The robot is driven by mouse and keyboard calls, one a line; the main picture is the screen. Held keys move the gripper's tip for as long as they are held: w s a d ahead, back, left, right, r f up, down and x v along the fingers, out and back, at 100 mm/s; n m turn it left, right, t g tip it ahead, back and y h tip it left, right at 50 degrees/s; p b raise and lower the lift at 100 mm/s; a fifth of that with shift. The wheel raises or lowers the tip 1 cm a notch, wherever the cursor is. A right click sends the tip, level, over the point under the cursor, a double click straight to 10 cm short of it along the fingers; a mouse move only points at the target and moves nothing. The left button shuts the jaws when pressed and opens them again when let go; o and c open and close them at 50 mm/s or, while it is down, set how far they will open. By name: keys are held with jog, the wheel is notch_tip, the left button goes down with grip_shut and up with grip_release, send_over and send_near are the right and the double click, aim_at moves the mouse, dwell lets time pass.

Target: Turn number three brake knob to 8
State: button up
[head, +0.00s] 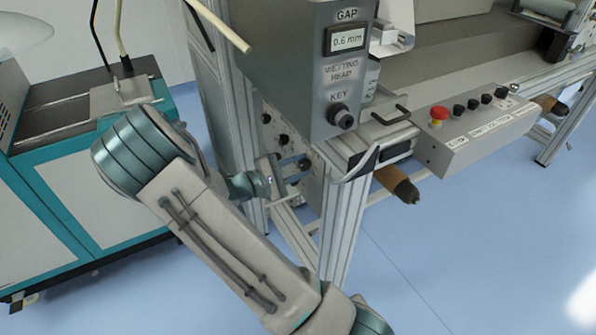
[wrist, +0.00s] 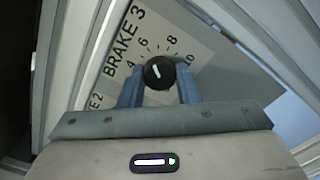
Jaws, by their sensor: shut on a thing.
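In the wrist view, the black brake 3 knob (wrist: 160,73) sits on a light plate (wrist: 205,62) marked BRAKE 3, with a dial showing 4, 6, 8 and a partly cut-off 10. A short white mark on the knob's face lies on its upper-left side, toward the 4 to 6 part of the scale; its exact reading is too small to tell. My gripper (wrist: 158,90) has its two blue fingers on either side of the knob, shut on it. In the head view my gripper (head: 290,166) reaches the side panel of the machine's frame, with its fingers at the lowest dark knob.
Other dark knobs (head: 283,140) sit up the same panel. A grey box (head: 300,75) with a gap display and key switch hangs above. A button box (head: 478,130) with a red button stands at right. Metal frame posts (head: 342,235) stand close to my gripper.

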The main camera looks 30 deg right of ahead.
jog(key=m+b, duration=0.1)
jog(key=m, duration=0.1)
jog(key=m+b, duration=0.2)
jog(key=shift+f+m, duration=0.2)
jog(key=shift+m, duration=0.1)
jog(key=shift+r+m+b, duration=0.15)
jog(key=shift+m+b, duration=1.05)
jog(key=shift+m, duration=0.7)
jog(key=o, duration=1)
jog(key=shift+r, duration=0.1)
jog(key=a, duration=0.4)
jog(key=a+p, duration=0.1)
jog(key=a, duration=0.4)
jog(key=a+p, duration=0.1)
jog(key=a, duration=0.4)
jog(key=shift+s, duration=0.25)
